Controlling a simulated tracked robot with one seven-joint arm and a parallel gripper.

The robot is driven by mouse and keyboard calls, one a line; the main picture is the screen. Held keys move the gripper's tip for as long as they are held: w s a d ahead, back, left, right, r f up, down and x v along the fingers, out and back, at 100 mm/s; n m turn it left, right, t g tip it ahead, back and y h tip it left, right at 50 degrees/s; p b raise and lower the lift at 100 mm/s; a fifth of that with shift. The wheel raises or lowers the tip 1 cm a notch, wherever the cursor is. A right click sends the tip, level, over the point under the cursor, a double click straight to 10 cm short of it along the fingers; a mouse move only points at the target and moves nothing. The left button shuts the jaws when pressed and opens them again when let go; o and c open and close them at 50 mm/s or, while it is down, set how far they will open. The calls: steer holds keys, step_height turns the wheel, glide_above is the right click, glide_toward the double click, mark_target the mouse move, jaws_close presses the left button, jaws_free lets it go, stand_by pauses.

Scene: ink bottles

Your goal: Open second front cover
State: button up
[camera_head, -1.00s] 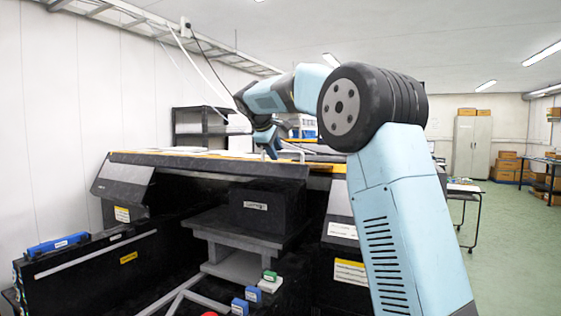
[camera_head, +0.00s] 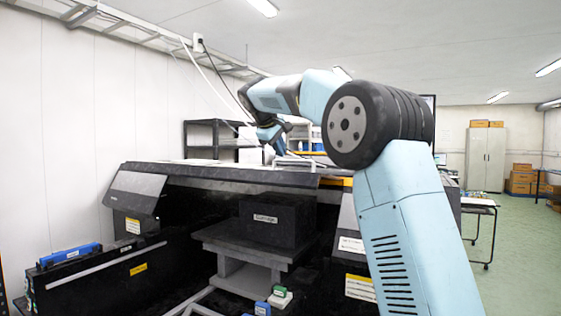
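The machine's long dark grey middle front cover (camera_head: 225,174) runs along its top front edge. It looks swung up, and the dark bay below it is exposed. Slanted grey end panels sit to its left (camera_head: 137,188) and right (camera_head: 349,213). No mark shows which panel counts as second. My gripper (camera_head: 281,150) is small and dark, pointing down just above the cover's top edge, right of its middle. Its fingertips are too small to read, and I cannot tell whether they touch the cover.
A black box (camera_head: 277,221) stands on a grey platform (camera_head: 237,240) in the bay. Small blue (camera_head: 262,308) and green (camera_head: 279,291) boxes sit lower front. A blue item (camera_head: 69,255) lies on the left unit. Open green floor (camera_head: 520,240) lies to the right.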

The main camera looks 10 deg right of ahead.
steer(key=r+m, duration=0.1)
steer(key=m, duration=0.1)
steer(key=w+r+m, duration=0.1)
steer(key=m, duration=0.1)
steer(key=a+r+m, duration=0.1)
steer(key=r+m, duration=0.1)
steer(key=shift+w+m+g, duration=0.25)
steer(key=shift+m+g, duration=0.05)
jaws_close()
steer(key=w+f+m, duration=0.1)
steer(key=f+m, duration=0.1)
steer(key=m, duration=0.1)
steer(key=w+d+f+m, duration=0.1)
steer(key=f+m, duration=0.1)
steer(key=m, duration=0.1)
steer(key=w+d+f+m+y, duration=0.1)
steer(key=w+f+m, duration=0.1)
steer(key=shift+w+f+m+g, duration=0.1)
steer(key=shift+m+g, duration=0.2)
steer(key=shift+m, duration=0.1)
steer(key=shift+s+a+f, duration=0.15)
steer(key=shift+f, duration=0.55)
steer(key=shift+s+a+f, duration=0.1)
steer(key=shift+f, duration=0.55)
